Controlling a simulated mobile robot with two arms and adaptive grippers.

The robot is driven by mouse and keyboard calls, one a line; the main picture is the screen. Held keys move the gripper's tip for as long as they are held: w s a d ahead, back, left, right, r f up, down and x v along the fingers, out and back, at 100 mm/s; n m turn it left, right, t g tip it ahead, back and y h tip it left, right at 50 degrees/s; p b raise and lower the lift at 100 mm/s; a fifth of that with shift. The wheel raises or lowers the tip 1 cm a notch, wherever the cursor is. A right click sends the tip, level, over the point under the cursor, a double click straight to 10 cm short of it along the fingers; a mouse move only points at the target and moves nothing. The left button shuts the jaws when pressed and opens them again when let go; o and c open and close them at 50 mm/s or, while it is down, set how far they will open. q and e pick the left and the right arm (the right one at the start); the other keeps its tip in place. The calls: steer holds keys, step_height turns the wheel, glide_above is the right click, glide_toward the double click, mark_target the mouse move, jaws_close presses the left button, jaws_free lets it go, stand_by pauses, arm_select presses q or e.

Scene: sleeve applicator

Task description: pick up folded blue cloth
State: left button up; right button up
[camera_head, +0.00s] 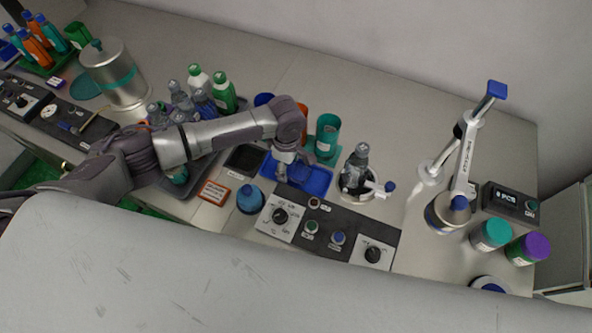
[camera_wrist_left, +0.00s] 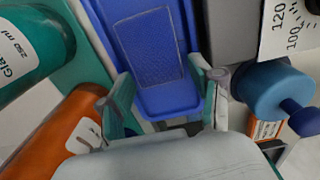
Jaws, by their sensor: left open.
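The folded blue cloth (camera_wrist_left: 150,46) is a flat, textured rectangle lying in a blue tray (camera_wrist_left: 186,30) in the left wrist view. In the head view the cloth (camera_head: 299,172) is a darker patch in the tray (camera_head: 323,184), partly covered by my left gripper. My left gripper (camera_head: 282,174) points down over the left part of the tray. In the left wrist view its two teal-padded fingers (camera_wrist_left: 167,92) are spread apart and empty, with the cloth ahead of the tips. The gap to the cloth is hard to judge. My right gripper is not in view.
A teal bottle (camera_wrist_left: 32,50) and an orange bottle (camera_wrist_left: 68,130) flank the left finger.

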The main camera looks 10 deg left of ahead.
arm_select(q)
steer(key=c, duration=0.7)
steer(key=shift+r, duration=0.1)
